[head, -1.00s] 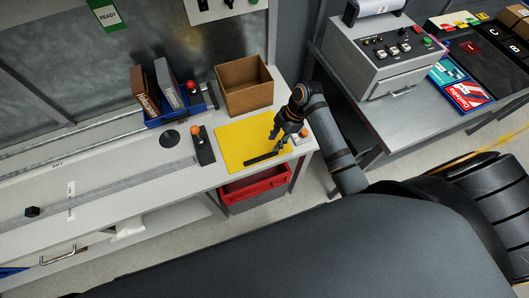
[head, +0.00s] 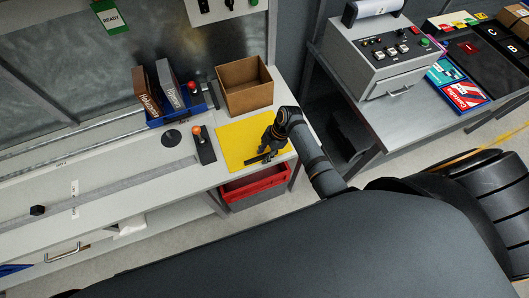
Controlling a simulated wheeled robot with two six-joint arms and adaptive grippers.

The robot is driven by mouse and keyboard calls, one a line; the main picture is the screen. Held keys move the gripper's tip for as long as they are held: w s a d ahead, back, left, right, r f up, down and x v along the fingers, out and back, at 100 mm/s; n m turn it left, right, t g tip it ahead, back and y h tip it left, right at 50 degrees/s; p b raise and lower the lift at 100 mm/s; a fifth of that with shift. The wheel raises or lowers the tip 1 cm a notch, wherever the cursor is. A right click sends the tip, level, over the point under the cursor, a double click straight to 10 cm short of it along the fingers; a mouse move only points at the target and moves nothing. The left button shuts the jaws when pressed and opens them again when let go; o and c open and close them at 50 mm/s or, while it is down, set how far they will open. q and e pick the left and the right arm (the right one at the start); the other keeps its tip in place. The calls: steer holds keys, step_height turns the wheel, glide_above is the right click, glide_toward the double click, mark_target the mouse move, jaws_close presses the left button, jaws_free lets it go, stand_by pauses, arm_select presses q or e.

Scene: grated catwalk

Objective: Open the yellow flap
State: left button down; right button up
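The yellow flap (head: 235,141) is a flat yellow panel on the right part of the light grey bench and looks closed. A dark bar-like handle (head: 250,161) lies along its front edge, partly covered by my gripper. My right gripper (head: 266,155) is over the front right of the flap, with its fingers pointing down at the handle. I cannot tell whether the fingers touch the handle or have shut on it. My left gripper is not in view.
An open cardboard box (head: 246,88) stands behind the flap. Left of it are a blue bin (head: 181,117) with boxes and an orange-knobbed lever (head: 200,143). A red crate (head: 256,184) sits below the bench. A control machine (head: 383,65) stands on the right table.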

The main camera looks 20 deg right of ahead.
jaws_close()
stand_by(0.3)
steer(key=shift+w, duration=0.15)
